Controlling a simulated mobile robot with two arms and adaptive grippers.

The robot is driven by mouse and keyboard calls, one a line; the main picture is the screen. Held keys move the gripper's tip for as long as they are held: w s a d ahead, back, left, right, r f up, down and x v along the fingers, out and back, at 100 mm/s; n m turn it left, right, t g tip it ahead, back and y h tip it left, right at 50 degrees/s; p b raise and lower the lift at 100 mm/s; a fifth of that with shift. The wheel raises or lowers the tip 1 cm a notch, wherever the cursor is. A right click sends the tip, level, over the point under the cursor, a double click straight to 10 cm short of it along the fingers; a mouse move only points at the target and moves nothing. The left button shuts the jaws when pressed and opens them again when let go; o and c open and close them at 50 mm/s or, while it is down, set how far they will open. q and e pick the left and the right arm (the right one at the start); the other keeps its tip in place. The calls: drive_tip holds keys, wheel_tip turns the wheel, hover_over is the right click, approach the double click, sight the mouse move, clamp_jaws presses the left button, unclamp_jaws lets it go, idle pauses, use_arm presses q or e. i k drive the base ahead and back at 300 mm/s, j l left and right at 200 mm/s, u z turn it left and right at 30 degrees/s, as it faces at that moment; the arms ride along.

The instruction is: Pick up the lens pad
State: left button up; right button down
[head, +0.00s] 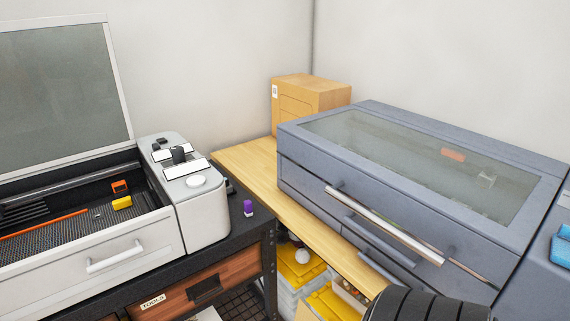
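I cannot make out for sure which thing is the lens pad. A small round white disc (196,181) lies flat on the light grey side panel of the open machine at left; it may be the pad or a part of the machine. A light blue object (562,245), cut off by the right picture edge, sits on a grey surface; I cannot tell what it is. Neither of my grippers shows in the head view.
The open machine (130,255) at left has its lid raised. A grey-blue machine (400,190) with a closed window lid stands at right. A small purple item (248,207) stands on the dark bench edge. A cardboard box (310,97) is behind. A black ribbed part (425,305) fills the bottom right.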

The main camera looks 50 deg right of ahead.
sight(248, 204)
drive_tip(key=z, duration=1.45)
drive_tip(key=k+l+u, duration=0.2)
drive_tip(key=l, duration=0.15)
drive_tip(key=k+l+u, duration=0.2)
drive_tip(key=i+j+z, duration=0.1)
drive_tip(key=i+j, duration=0.7)
